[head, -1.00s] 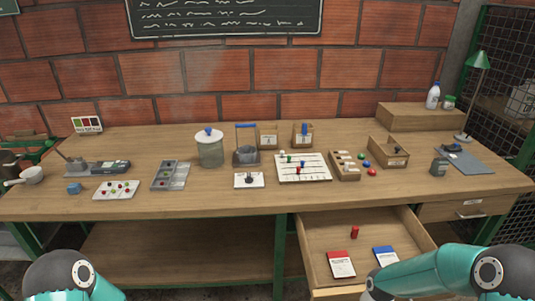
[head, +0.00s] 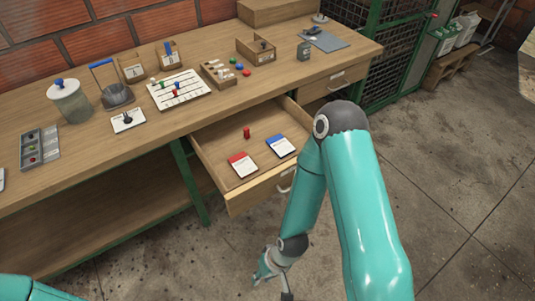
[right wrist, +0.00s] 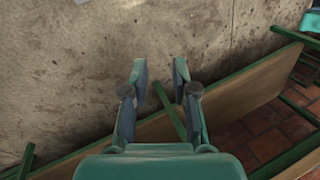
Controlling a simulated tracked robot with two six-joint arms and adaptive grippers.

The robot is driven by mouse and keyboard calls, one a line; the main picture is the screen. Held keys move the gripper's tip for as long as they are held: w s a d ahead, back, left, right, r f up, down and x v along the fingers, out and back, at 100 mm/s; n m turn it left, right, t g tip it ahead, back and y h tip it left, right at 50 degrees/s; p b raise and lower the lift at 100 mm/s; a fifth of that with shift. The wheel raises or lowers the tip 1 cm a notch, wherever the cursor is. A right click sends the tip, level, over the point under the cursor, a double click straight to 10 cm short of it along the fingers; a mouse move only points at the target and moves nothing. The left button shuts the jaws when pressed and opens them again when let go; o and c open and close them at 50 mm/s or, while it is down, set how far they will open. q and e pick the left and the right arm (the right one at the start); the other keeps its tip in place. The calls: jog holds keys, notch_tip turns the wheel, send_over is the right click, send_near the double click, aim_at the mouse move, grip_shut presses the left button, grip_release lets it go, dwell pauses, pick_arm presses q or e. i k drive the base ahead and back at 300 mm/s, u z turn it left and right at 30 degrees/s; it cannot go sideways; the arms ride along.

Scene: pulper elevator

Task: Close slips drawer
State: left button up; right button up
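The slips drawer (head: 228,196) stands pulled out of the wooden bench in the head view. In it lie a red-topped slip pad (head: 242,166), a blue-topped slip pad (head: 281,146) and a small upright red piece (head: 247,133). A metal handle (head: 285,182) is on its front, partly behind my right arm. My right gripper (head: 275,284) hangs low over the floor, in front of the drawer and apart from it. In the right wrist view my right gripper (right wrist: 163,82) has its fingers apart with nothing between them. My left gripper is out of view.
A second drawer (head: 336,82) beside it is shut. The bench top (head: 180,115) carries a jar (head: 70,101), a peg board (head: 179,90) and several small trays. Green bench legs (head: 190,180) stand left of the open drawer. The floor (head: 455,150) at right is clear.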

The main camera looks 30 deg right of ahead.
aim_at(216, 142)
jog(key=u, duration=0.95)
jog(key=i, duration=0.15)
jog(key=z, duration=2.7)
jog(key=k, duration=0.7)
jog(key=u, duration=1)
jog(key=i, duration=1)
jog(key=u, duration=0.15)
